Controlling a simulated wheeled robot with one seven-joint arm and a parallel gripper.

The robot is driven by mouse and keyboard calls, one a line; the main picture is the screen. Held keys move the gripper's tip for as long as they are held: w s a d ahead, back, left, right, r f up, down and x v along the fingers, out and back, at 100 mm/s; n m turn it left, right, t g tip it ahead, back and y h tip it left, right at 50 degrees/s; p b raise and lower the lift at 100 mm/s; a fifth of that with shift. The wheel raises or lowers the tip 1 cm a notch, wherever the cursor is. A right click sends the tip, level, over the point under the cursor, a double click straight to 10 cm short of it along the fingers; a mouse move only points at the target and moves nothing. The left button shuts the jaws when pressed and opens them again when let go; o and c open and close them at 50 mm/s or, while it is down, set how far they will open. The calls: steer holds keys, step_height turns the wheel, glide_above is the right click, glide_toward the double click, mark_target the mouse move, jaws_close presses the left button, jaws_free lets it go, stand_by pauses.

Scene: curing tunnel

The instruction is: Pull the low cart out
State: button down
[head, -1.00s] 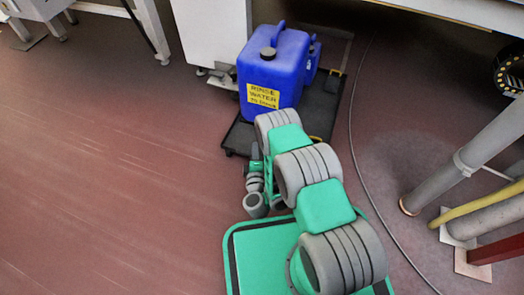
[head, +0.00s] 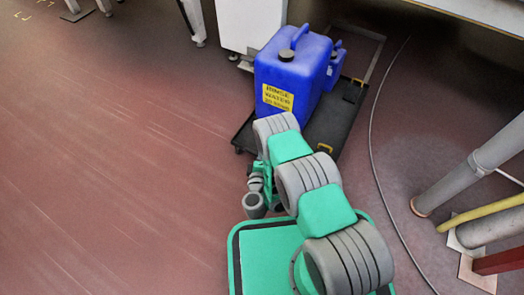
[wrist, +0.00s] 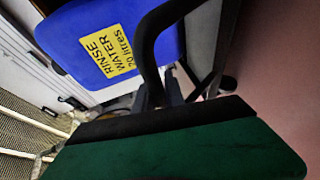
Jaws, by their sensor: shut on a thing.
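The low cart (head: 330,125) is a flat black platform on the floor, with a thin rail frame at its far end. A blue jerrycan (head: 290,75) labelled rinse water stands upright on it, and the label also shows in the wrist view (wrist: 110,50). A smaller blue container (head: 335,65) stands behind it. In the head view my arm hides my gripper at the cart's near end. In the wrist view my gripper (wrist: 163,94) is shut on a dark curved bar (wrist: 150,45) in front of the jerrycan. The bar looks like the cart's handle; its join is hidden.
A white cabinet (head: 252,25) stands behind the cart on the left. A dark cable (head: 373,130) lies along the floor on the right. Grey pipes (head: 470,165) and a yellow pipe (head: 480,215) stand further right. The floor (head: 110,170) on the left is clear.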

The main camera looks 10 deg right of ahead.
steer(key=shift+w+a, duration=0.1)
steer(key=c, duration=1.4)
jaws_free()
